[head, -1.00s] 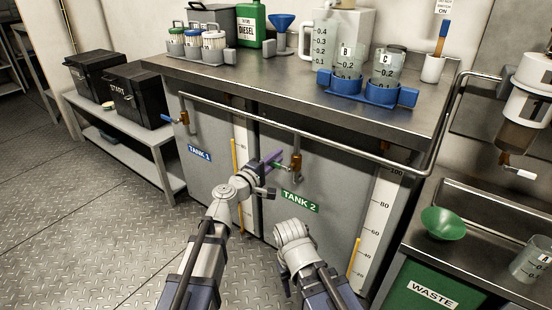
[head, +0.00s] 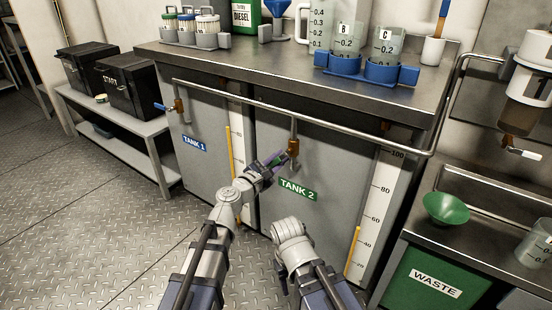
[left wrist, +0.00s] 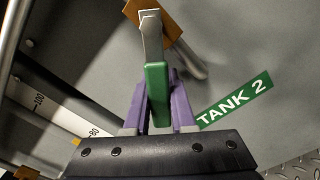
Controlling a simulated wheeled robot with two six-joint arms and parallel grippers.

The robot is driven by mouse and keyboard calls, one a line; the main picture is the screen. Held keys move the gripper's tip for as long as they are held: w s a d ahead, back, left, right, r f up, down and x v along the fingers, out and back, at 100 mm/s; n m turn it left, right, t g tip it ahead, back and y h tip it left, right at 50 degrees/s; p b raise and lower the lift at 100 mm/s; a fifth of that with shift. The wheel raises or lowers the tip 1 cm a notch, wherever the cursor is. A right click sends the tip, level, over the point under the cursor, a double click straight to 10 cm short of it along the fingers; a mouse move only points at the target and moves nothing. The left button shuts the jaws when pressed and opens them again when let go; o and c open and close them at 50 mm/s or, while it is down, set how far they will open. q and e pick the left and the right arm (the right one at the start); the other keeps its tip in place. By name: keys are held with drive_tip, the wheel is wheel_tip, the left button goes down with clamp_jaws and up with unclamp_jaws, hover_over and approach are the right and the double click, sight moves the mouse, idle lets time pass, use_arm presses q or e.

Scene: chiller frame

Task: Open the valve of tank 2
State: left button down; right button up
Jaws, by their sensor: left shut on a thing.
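The tank 2 valve has a brown body (head: 293,147) on a pipe at the tank's front, above the green "TANK 2" label (head: 298,189). In the left wrist view its metal lever with a green grip (left wrist: 157,88) extends from the brown body (left wrist: 152,16) toward my gripper. My left gripper (head: 279,160) is shut on the green grip, with a purple finger on each side of it (left wrist: 160,108). In the head view the fingers mostly hide the lever. My right arm is folded at the lower middle, and its gripper does not show.
A metal rail (head: 300,117) runs across the tank fronts above the valve. Tank 1's blue-handled valve (head: 168,107) is to the left. A tall level scale (head: 378,200) stands right of tank 2's label. A sink counter with a green bowl (head: 446,209) is at right.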

use_arm(q)
drive_tip(key=shift+s+d+f+n+b, duration=0.25)
drive_tip(key=shift+s+d+n, duration=0.3)
drive_tip(key=shift+n, duration=0.85)
drive_tip(key=shift+s+d+f+n+b, duration=0.25)
drive_tip(key=shift+d+n, duration=0.35)
drive_tip(key=shift+n, duration=0.8)
drive_tip(key=shift+s+d+f+n+b, duration=0.15)
drive_tip(key=shift+s+d+n, duration=0.4)
drive_tip(key=shift+n, duration=0.85)
drive_tip(key=shift+d, duration=0.15)
drive_tip(key=shift+s+d+f, duration=0.1)
drive_tip(key=shift+s, duration=0.05)
drive_tip(key=c, duration=0.7)
unclamp_jaws()
drive_tip(key=shift+c, duration=0.2)
